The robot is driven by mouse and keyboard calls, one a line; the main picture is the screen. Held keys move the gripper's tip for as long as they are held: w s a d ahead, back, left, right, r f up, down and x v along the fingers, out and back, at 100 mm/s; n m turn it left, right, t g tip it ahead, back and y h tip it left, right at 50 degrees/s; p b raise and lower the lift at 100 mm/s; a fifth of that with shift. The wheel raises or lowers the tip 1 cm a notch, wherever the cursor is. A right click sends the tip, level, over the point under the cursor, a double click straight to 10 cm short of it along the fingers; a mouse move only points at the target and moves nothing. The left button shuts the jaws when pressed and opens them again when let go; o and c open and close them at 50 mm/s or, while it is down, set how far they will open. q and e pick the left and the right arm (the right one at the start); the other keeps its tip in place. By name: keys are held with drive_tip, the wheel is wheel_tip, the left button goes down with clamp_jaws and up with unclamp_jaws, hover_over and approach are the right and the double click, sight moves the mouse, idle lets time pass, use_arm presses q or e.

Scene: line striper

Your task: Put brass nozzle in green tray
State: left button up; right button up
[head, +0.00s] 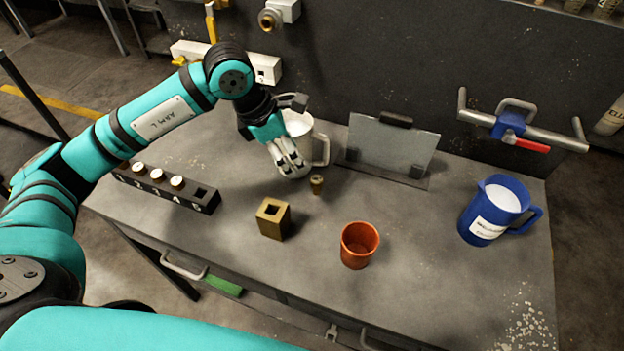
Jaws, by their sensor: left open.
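A small brass nozzle (316,184) stands on the grey table, right of and slightly nearer than my left gripper (291,166). I cannot tell how high the fingertips are above the table. A green piece (223,285) shows below the table's front edge by a drawer handle; it may be the green tray, but most of it is hidden. My right gripper is not in view.
A brass block (272,219) with a square hole, an orange cup (359,245) and a blue pitcher (490,213) stand on the table. A numbered black rack (152,187) is at left; a metal plate stand (392,146) is behind.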

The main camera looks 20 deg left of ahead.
sight(312, 180)
use_arm(q)
drive_tip(key=p+x, duration=0.1)
drive_tip(key=x, duration=0.5)
drive_tip(key=shift+w+d+f, duration=0.1)
drive_tip(key=shift+w+f, duration=0.05)
drive_tip(key=shift+f, duration=0.15)
drive_tip(key=shift+w+d+f, duration=0.1)
drive_tip(key=shift+d+f, duration=0.05)
drive_tip(key=shift+f, duration=0.4)
drive_tip(key=p+x, duration=0.1)
drive_tip(key=x, duration=0.3)
drive_tip(key=shift+d+f, duration=0.1)
drive_tip(key=shift+f, duration=0.1)
drive_tip(key=shift+w+d+f, duration=0.1)
drive_tip(key=shift+w+f, duration=0.1)
drive_tip(key=shift+f, duration=0.35)
clamp_jaws()
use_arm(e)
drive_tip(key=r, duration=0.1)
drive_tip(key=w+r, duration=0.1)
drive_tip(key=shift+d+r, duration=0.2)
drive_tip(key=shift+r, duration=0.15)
